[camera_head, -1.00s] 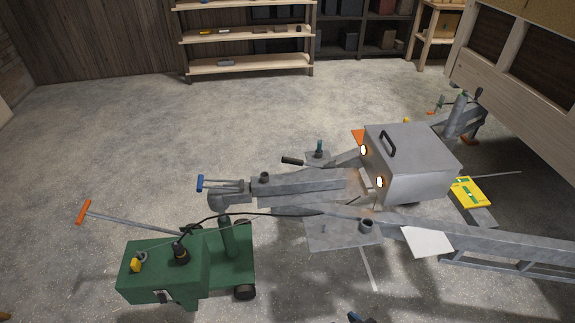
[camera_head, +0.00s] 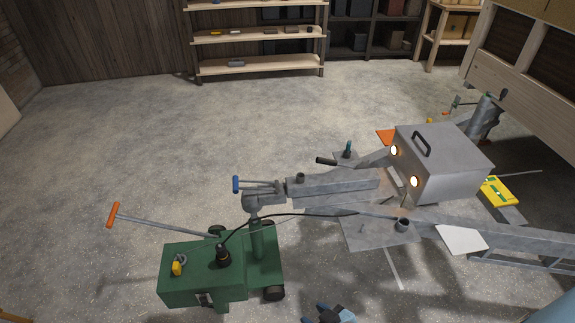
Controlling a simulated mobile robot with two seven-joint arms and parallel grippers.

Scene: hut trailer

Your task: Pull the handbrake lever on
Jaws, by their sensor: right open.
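The lever with a black grip (camera_head: 326,161), which looks like the handbrake lever, sticks out to the left from the grey trailer drawbar (camera_head: 335,187). It lies low, close to level. A separate blue-ended handle (camera_head: 236,184) sits at the coupling end of the drawbar. My right gripper (camera_head: 314,313) shows at the bottom edge, partly cut off, open and well in front of the drawbar. It is apart from the lever and holds nothing visible. My left gripper is not recognisable in the picture.
A green wheeled unit (camera_head: 200,271) with an orange-ended tow handle (camera_head: 113,214) stands under the coupling. A grey box (camera_head: 450,165) with lit lamps sits on the drawbar. A yellow case (camera_head: 500,190) lies to the right. Shelves (camera_head: 260,68) stand at the back. The left floor is clear.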

